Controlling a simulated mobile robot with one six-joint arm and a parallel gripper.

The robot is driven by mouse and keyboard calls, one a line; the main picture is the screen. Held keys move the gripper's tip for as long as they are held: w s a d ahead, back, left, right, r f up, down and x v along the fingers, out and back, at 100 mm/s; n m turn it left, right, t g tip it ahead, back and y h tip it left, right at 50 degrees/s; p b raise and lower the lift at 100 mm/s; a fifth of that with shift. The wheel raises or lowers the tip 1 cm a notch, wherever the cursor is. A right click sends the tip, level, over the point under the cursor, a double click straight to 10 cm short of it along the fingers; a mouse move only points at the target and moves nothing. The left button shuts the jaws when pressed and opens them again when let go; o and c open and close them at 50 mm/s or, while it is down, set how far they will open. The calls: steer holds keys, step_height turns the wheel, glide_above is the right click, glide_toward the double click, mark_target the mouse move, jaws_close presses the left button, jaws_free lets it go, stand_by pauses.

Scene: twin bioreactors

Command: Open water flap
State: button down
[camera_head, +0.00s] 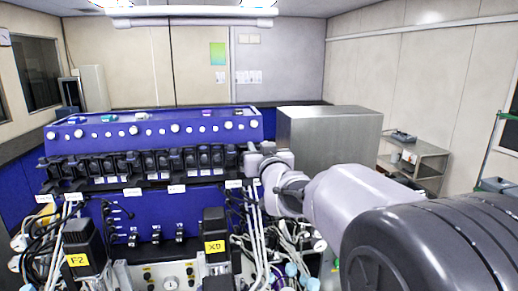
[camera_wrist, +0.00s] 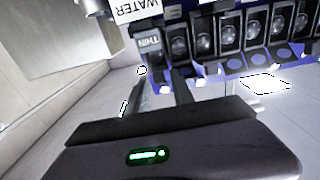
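The white label reading WATER (camera_wrist: 135,8) is upside down at the top of the wrist view. Below it is a dark unit marked THIN (camera_wrist: 150,43), at the end of a row of black flap units (camera_wrist: 228,32). In the head view this row (camera_head: 150,163) runs along the blue bioreactor console. My gripper (camera_wrist: 163,82) points up toward the row's end, with two dark fingers and a narrow gap between them. Nothing shows held. In the head view my gripper (camera_head: 256,160) is at the row's right end, partly hidden by my wrist. I cannot tell whether it touches the water flap.
A large grey metal box (camera_head: 328,140) stands right of the console. Cables and tubes (camera_head: 258,235) hang below the row. Two black units with yellow labels (camera_head: 215,240) stand in front. A shelf cart (camera_head: 415,160) is at the right wall.

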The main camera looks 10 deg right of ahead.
steer(key=shift+r+g+p, duration=0.35)
steer(key=shift+g, duration=0.25)
steer(key=shift+f, duration=0.1)
steer(key=c, duration=1.4)
jaws_free()
steer(key=shift+w, duration=0.1)
steer(key=s+r+b, duration=0.2)
steer(key=s+b, duration=0.1)
steer(key=s, duration=1.4)
steer(key=shift+s+r, duration=0.2)
